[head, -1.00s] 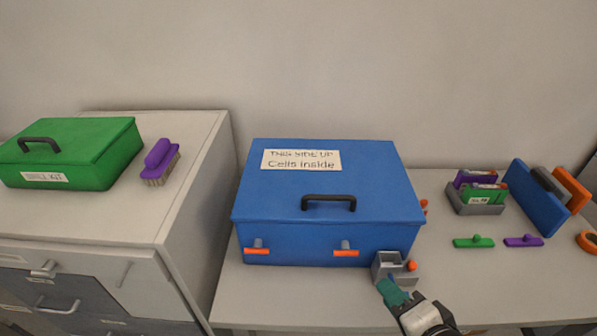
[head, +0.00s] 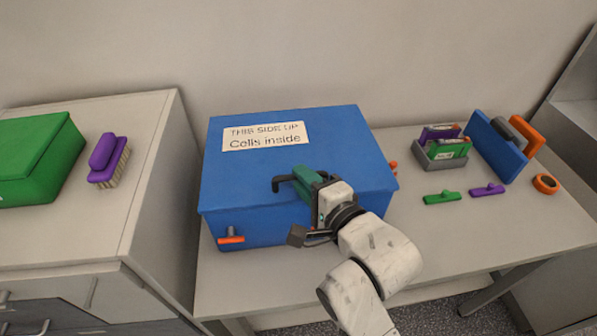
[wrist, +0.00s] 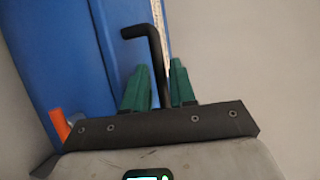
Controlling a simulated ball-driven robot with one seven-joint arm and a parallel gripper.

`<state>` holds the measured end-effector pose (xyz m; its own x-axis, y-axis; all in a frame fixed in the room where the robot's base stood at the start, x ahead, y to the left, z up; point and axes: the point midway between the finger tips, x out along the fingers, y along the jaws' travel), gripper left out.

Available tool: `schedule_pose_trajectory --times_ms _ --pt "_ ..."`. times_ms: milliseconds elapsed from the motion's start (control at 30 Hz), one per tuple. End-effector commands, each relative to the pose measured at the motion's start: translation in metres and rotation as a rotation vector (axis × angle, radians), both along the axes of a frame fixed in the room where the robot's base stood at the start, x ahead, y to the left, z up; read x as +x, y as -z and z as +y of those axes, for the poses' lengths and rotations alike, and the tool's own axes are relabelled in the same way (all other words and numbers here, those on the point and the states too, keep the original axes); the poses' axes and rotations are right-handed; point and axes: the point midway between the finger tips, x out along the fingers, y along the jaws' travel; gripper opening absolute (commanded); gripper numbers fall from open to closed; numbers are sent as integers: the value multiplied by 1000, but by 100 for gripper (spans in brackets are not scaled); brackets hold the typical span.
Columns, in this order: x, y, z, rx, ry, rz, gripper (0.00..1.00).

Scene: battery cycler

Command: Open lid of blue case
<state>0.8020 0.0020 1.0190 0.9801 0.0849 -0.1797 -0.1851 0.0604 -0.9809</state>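The blue case (head: 285,160) stands on the bench with its lid closed and a white "THIS SIDE UP / Cells inside" label (head: 265,136) on top. My gripper (head: 303,180) is over the front part of the lid, at the black handle (head: 283,182). In the wrist view, the green fingers of my gripper (wrist: 160,88) are apart, with part of the handle (wrist: 155,45) between them. I see no clear firm hold. One orange latch (head: 231,239) shows at the front left of the case; my arm hides the right front.
A green case (head: 40,160) and a purple brush (head: 108,160) are on the cabinet at left. A grey holder (head: 440,163), green (head: 442,197) and purple (head: 487,189) pieces, and an orange ring (head: 546,184) lie at right. The front right bench is clear.

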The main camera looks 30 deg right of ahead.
Motion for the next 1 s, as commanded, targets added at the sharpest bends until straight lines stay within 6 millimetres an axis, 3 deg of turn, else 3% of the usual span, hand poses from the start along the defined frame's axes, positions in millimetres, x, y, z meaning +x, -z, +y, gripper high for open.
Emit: schedule_pose_trajectory --times_ms 200,533,800,1000 --pt "20 3 2 0 0 0 25" --pt "23 5 2 0 1 0 25" --pt "23 5 2 0 1 1 0" --pt "23 5 2 0 1 1 0"
